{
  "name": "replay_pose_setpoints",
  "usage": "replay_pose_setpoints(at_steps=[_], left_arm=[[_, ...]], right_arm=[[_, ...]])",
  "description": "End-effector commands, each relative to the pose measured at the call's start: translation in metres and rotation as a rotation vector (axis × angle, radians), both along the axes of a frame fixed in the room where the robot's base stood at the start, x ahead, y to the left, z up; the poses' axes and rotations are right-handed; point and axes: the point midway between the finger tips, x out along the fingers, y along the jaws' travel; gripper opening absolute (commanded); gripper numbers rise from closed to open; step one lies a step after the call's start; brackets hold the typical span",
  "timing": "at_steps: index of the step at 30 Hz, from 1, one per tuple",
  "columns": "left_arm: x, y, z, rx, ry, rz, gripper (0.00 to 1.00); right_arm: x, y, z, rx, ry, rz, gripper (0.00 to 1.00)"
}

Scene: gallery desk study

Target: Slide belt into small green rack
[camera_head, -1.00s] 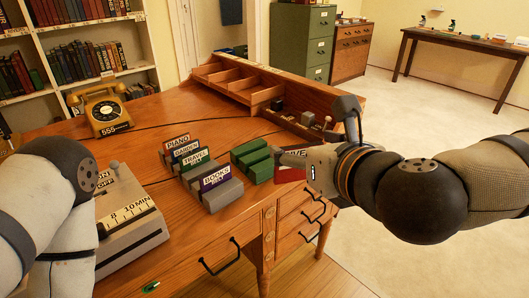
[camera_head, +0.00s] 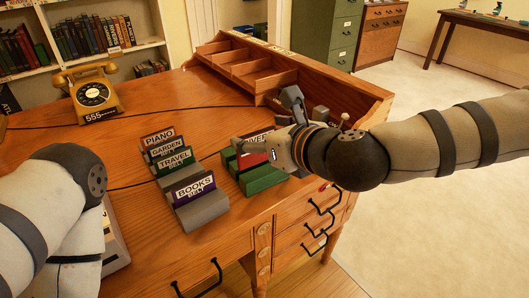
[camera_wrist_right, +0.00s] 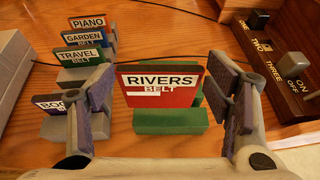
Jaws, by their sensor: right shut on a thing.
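The red belt card (camera_head: 254,153), labelled RIVERS BELT, is upright over the small green rack (camera_head: 264,184). The wrist view shows the card face (camera_wrist_right: 160,91) with the green rack (camera_wrist_right: 170,122) behind and below it. My right gripper (camera_head: 283,152) is shut on the card, one finger at each side edge. I cannot tell whether the card's bottom edge is down in a slot or just above it. My left arm shows at the left, but its gripper is out of view.
A grey rack (camera_head: 204,211) holding PIANO, GARDEN, TRAVEL and BOOKS cards stands left of the green rack. A yellow telephone (camera_head: 93,92) sits further back. A switch panel (camera_wrist_right: 285,65) lies to the right. The desk's front edge is close.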

Motion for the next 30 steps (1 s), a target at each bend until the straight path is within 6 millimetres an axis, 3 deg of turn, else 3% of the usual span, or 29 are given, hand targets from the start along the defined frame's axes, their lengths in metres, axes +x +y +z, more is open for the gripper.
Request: replay_pose_setpoints(at_steps=[1,7,11,23,24,26,30], left_arm=[[-0.004,0.000,-0.004,0.000,0.015,0.000,0.00],[-0.010,0.000,-0.010,0.000,0.034,-0.001,0.00],[-0.014,0.000,-0.014,0.001,0.047,-0.002,0.00],[-0.015,0.000,-0.016,0.000,0.052,-0.003,0.00],[-0.015,0.000,-0.016,0.000,0.052,-0.003,0.00],[-0.015,0.000,-0.016,0.000,0.051,-0.003,0.00],[-0.015,0.000,-0.015,0.000,0.050,-0.003,0.00]], right_arm=[[0.007,-0.001,-0.013,0.000,0.007,-0.002,0.45],[0.026,-0.005,-0.036,0.000,0.003,-0.002,0.45],[0.023,-0.004,-0.058,0.000,0.003,0.001,0.45],[0.024,-0.004,-0.062,0.001,-0.002,0.000,0.45],[0.024,-0.004,-0.062,0.001,-0.003,0.000,0.77],[0.024,-0.004,-0.061,0.001,-0.004,0.000,0.90],[0.024,-0.004,-0.061,0.001,-0.004,-0.001,0.92]])
